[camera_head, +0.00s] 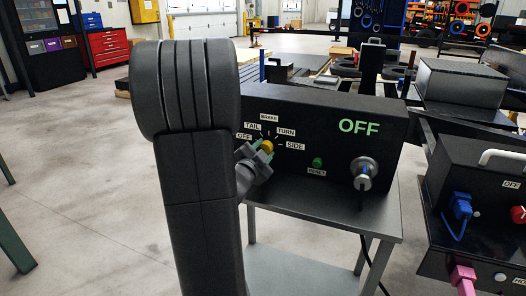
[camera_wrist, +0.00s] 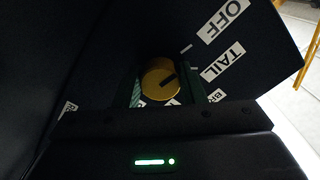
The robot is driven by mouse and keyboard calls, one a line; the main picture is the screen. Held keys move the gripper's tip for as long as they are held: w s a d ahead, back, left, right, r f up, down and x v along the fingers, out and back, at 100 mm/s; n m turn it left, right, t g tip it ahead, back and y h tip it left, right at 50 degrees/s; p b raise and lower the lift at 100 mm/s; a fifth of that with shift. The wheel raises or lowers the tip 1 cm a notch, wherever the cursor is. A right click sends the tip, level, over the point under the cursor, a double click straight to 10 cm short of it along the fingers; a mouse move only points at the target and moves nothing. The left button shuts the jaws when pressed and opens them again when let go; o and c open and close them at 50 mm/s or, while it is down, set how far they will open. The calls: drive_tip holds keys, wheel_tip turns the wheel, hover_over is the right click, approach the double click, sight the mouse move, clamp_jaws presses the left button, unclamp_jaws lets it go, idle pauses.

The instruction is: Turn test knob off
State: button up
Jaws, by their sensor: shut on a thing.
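The test knob (camera_head: 267,145) is a small yellow dial on the front of a black control box (camera_head: 330,112). Labels OFF, TAIL, BRAKE, TURN and SIDE ring it. In the wrist view the knob (camera_wrist: 152,85) is a gold disc with a dark pointer mark, which points roughly toward the TAIL label (camera_wrist: 223,62); the exact setting is hard to tell. My gripper (camera_head: 262,151) is at the knob, its fingers on either side. In the wrist view my gripper (camera_wrist: 163,90) is shut on the knob. My arm hides part of the box's left side.
A big green OFF (camera_head: 359,126) shows on the box, with a green RESET button (camera_head: 317,162) and a silver connector (camera_head: 364,172) below. The box stands on a metal table (camera_head: 330,221). Another black box (camera_head: 477,205) with blue and pink plugs is at right.

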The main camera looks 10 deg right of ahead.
drive_tip(key=o, duration=1)
drive_tip(key=shift+s+a, duration=0.1)
drive_tip(key=p+v, duration=0.1)
drive_tip(key=v, duration=1.2)
drive_tip(key=shift+s+a+p, duration=0.2)
drive_tip(key=shift+s+p, duration=0.05)
drive_tip(key=shift+p, duration=0.05)
drive_tip(key=shift+w+d, duration=0.1)
drive_tip(key=b+x, duration=0.1)
drive_tip(key=x, duration=1.2)
drive_tip(key=shift+w+d+b, duration=0.2)
drive_tip(key=shift+w+b, duration=0.05)
drive_tip(key=shift+b, duration=0.05)
